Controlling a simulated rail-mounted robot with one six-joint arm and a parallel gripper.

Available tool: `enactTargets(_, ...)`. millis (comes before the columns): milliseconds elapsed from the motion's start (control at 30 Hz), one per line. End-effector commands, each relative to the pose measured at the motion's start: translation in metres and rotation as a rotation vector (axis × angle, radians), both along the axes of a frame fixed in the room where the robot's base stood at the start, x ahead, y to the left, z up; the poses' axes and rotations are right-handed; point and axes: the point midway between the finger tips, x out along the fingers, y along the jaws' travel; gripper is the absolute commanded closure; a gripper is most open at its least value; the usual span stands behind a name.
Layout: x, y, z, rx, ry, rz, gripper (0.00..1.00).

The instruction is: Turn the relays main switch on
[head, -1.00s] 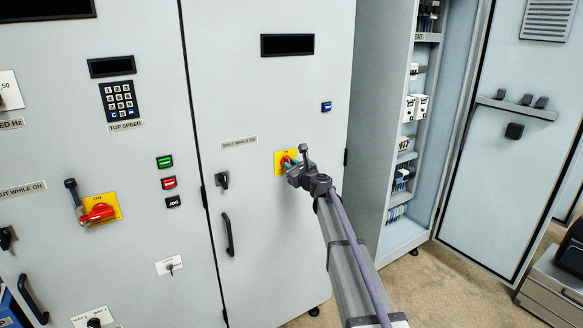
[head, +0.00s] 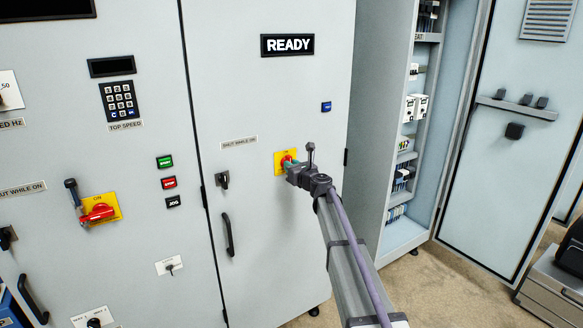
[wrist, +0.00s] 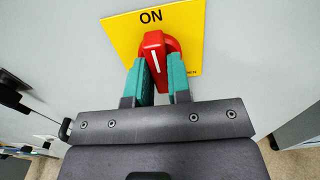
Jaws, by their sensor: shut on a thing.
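The relays main switch is a red rotary handle (wrist: 154,48) on a yellow plate (wrist: 190,25) marked ON. In the wrist view its white line points up toward the word ON, slightly tilted. In the head view the yellow plate (head: 280,157) is on the middle cabinet door, and my gripper (head: 289,164) partly covers the red handle. My gripper, with teal fingers, is shut on the red handle, one finger on each side in the wrist view (wrist: 157,85). The display (head: 287,45) above on the same door reads READY.
Another red switch (head: 98,213) on a yellow plate is on the left cabinet. A key lock (head: 222,180) and a door handle (head: 228,234) are left of my gripper. An open cabinet (head: 403,170) with relays stands at right. The door around the switch is flat.

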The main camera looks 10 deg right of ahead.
Motion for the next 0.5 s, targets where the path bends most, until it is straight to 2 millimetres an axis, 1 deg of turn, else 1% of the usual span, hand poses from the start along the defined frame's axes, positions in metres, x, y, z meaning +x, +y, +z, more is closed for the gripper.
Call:
enactTargets(33, 0.0, 0.0002, 0.0001, 0.003, 0.0, 0.0, 1.0)
enactTargets(67, 0.0, 0.0002, 0.0001, 0.003, 0.0, 0.0, 0.79)
enactTargets(300, 0.0001, 0.0001, 0.0001, 0.002, 0.001, 0.0, 0.56)
enactTargets(500, -0.0002, 0.0, 0.0001, 0.001, 0.0, 0.0, 0.56)
